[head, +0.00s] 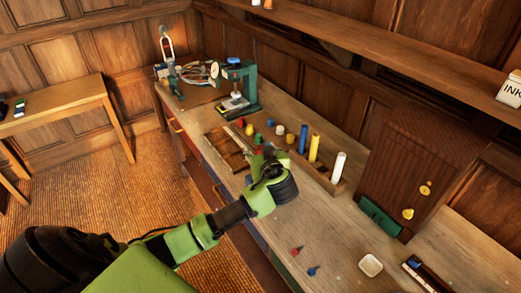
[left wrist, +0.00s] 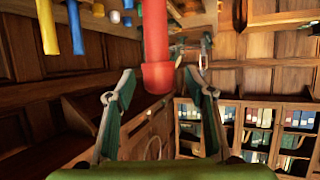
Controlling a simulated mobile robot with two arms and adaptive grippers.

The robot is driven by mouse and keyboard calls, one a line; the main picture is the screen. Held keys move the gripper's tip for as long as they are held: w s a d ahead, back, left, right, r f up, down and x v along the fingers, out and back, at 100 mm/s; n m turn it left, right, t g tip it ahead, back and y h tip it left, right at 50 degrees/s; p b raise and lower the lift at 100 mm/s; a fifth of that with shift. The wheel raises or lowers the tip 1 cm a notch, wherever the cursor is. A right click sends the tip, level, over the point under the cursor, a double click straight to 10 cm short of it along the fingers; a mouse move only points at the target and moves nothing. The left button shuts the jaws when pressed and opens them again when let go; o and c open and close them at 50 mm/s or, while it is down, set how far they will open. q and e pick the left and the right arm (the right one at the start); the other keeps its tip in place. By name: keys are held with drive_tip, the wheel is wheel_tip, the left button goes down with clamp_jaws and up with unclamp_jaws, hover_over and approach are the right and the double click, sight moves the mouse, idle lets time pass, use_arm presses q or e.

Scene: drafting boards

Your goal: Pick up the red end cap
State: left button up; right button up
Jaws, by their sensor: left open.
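In the left wrist view, the red end cap (left wrist: 157,78) is the wider end of a red tube (left wrist: 155,30) that comes in from the top edge. My left gripper (left wrist: 160,84) is open, with one finger on each side of the cap in the picture. Gaps show on both sides, and neither finger touches it. In the head view, my left gripper (head: 268,165) is over the bench, near the front of the tube rack. I cannot make out the red tube there; the gripper may hide it. My right gripper is not in view.
A blue tube (head: 302,138), a yellow tube (head: 314,148) and a white tube (head: 338,167) stand in the rack close by. A green machine (head: 247,88) stands behind. A wooden cabinet (head: 420,165) and white dish (head: 370,265) are at the right. The bench front is mostly clear.

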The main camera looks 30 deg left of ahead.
use_arm(q)
drive_tip(key=c, duration=1.2)
